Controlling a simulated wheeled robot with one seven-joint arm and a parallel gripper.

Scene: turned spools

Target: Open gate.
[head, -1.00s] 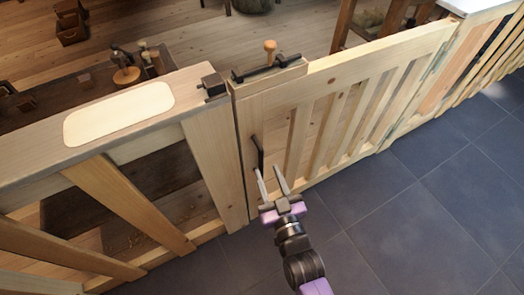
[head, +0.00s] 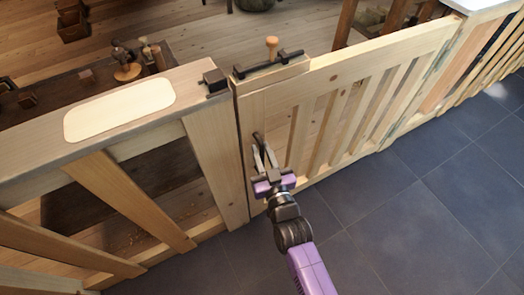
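The pale wooden gate (head: 345,93) with vertical slats stands in line with the fence, closed as far as I can see. A dark bolt (head: 268,65) with an upright wooden knob (head: 271,47) lies along its top left corner. A dark keeper (head: 214,81) sits on the post beside it, with a small gap between. A dark upright handle (head: 258,142) is on the gate's near face at the left. My gripper (head: 265,150) is at the handle's lower part, its two fingers apart. Whether they touch the handle is unclear.
A fence with a broad top rail (head: 190,97) and diagonal braces stands left of the gate. Hinges (head: 436,66) are at the gate's right edge. A dark bench (head: 85,85) with small turned pieces is behind the fence. The tiled floor (head: 400,215) in front is clear.

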